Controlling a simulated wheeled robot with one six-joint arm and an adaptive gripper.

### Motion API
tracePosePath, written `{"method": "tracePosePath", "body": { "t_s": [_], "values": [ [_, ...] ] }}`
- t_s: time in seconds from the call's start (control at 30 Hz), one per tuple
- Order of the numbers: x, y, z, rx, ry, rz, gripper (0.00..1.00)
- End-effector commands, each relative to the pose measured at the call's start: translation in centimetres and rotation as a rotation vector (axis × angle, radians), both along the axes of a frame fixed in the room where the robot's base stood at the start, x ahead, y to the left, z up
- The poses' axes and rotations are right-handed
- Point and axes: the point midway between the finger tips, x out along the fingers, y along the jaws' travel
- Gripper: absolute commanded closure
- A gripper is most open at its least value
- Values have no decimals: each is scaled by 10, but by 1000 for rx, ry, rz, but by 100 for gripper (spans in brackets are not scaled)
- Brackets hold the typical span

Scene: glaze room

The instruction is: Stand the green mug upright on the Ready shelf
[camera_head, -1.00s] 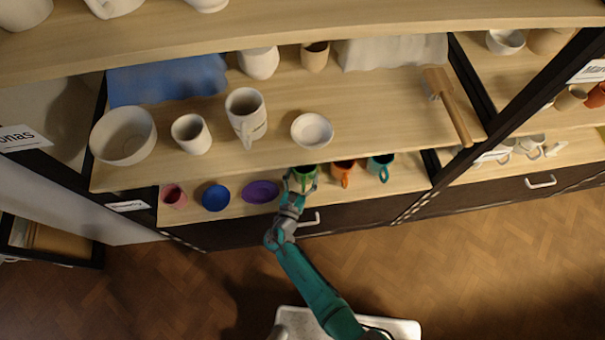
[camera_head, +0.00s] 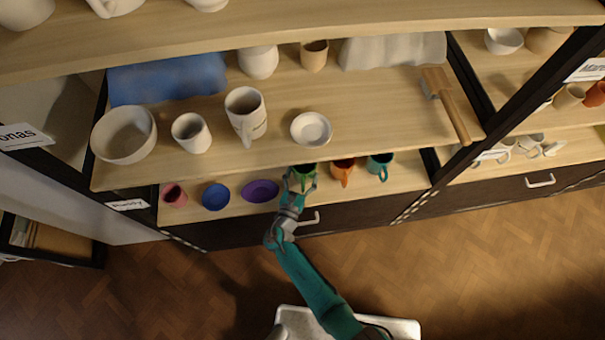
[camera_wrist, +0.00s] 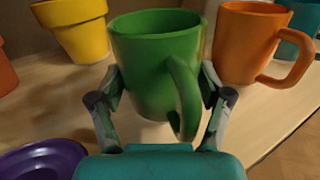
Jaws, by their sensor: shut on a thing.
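The green mug (camera_wrist: 150,72) stands upright in the wrist view, its handle turned toward me. It also shows in the head view (camera_head: 304,170) on the low shelf (camera_head: 232,208), whose left end carries a label reading "Ready" (camera_head: 127,204). My gripper (camera_wrist: 162,98) is shut on the green mug, one finger on each side of it. In the head view my gripper (camera_head: 301,184) reaches the mug from the front. Whether the mug's base touches the shelf is hard to tell.
An orange mug (camera_head: 342,171) and a teal mug (camera_head: 380,166) stand right of the green mug. A purple dish (camera_head: 260,191), a blue dish (camera_head: 215,196) and a pink cup (camera_head: 174,195) are to its left. A yellow pot (camera_wrist: 74,28) stands behind. The shelf above overhangs closely.

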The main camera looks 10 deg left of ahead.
Motion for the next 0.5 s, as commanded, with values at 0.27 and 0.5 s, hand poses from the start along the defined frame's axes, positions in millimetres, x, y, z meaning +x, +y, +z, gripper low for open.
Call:
{"method": "tracePosePath", "body": {
  "t_s": [0.27,0.5],
  "values": [
    [-4,-2,-14,4,26,8,69],
    [-4,-3,-14,4,26,8,0]
  ]
}}
